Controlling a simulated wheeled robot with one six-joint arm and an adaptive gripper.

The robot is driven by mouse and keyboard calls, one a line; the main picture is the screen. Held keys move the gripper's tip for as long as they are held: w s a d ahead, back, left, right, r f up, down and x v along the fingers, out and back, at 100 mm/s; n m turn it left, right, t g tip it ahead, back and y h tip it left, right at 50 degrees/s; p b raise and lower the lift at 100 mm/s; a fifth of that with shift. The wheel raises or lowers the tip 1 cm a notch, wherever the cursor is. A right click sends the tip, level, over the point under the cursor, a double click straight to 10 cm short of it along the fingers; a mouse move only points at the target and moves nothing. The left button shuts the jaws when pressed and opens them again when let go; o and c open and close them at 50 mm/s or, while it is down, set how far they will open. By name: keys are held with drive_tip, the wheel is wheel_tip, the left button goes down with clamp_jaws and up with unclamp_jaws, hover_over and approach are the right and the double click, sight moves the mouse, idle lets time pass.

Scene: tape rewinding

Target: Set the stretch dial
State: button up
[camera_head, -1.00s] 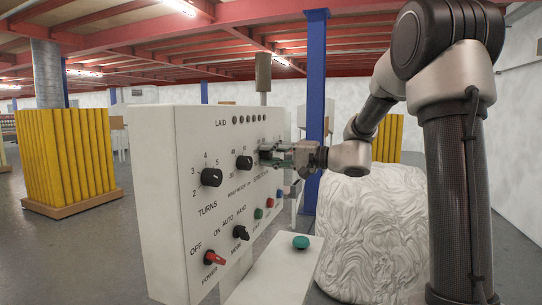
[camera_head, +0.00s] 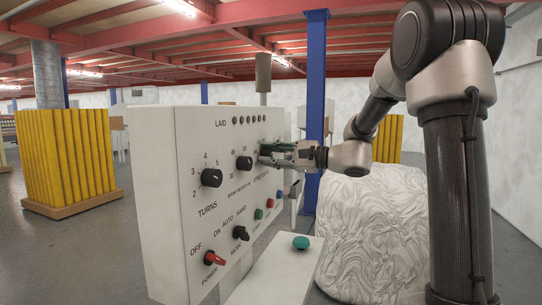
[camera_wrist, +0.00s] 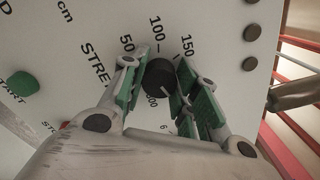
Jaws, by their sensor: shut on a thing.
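The stretch dial is a round black knob on the white control panel (camera_head: 160,150). In the wrist view the stretch dial (camera_wrist: 157,77) sits between my gripper's green-padded fingers (camera_wrist: 155,85), which are closed on it from both sides. Printed marks 50, 100 and 150 show around it; other marks are partly hidden by the fingers. A pale pointer line shows on the knob's lower part. In the head view my gripper (camera_head: 272,154) reaches the panel's right side from the right and mostly covers the dial.
The panel also bears a turns dial (camera_head: 212,178), a middle dial (camera_head: 244,163), a red power switch (camera_head: 214,258), a mode switch (camera_head: 240,233) and coloured buttons. A white wrapped bundle (camera_head: 370,235) stands at the right.

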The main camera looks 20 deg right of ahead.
idle(0.4)
drive_tip(key=shift+f, duration=0.1)
drive_tip(key=o, duration=1)
drive_tip(key=shift+d, duration=0.1)
drive_tip(key=v, duration=1.2)
drive_tip(key=shift+w, duration=0.1)
